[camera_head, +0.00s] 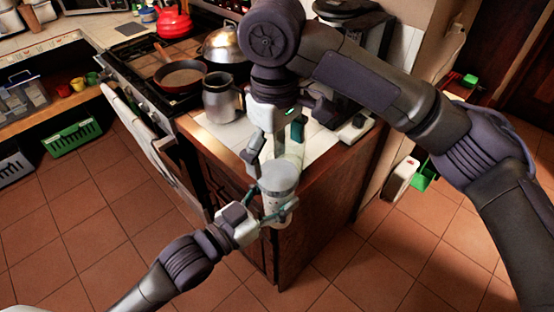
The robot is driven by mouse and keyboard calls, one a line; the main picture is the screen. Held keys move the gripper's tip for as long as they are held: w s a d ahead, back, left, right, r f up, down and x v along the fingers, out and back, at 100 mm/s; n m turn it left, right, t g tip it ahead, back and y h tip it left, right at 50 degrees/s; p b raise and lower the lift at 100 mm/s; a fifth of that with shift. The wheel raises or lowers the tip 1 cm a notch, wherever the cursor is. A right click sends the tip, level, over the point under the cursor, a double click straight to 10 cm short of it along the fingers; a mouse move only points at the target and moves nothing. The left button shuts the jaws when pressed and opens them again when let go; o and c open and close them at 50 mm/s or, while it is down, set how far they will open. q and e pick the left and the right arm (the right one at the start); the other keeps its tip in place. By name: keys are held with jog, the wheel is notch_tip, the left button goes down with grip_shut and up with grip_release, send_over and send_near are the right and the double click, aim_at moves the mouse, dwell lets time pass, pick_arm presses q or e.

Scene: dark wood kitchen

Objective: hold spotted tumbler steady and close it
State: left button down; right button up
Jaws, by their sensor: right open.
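The spotted tumbler (272,206) is a pale cup with a round grey top (279,177), held upright in front of the counter corner. I cannot tell whether the grey top is a seated lid. My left gripper (276,215) comes from the lower left and is shut on the tumbler's body, with a finger on either side. My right gripper (277,148) hangs from above, just over and behind the tumbler's top. Its fingers are spread apart. A pale see-through shape shows between and below them; I cannot tell what it is.
The wooden counter (230,165) lies just behind the tumbler. A metal jug (222,98), a pan (180,76) on the stove and a dark appliance (352,62) stand there. A white and green item (401,178) is at right. The tiled floor (100,220) is open.

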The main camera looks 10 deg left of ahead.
aim_at(278, 174)
notch_tip(278, 174, up, 2)
jog(key=n, duration=0.5)
jog(key=shift+a+r, duration=0.1)
jog(key=shift+r, duration=0.05)
jog(key=n, duration=0.1)
jog(key=r+n, duration=0.1)
jog(key=n, duration=0.1)
jog(key=shift+r, duration=0.1)
jog(key=shift+f, duration=4.05)
jog(key=c, duration=1.2)
jog(key=o, duration=1.2)
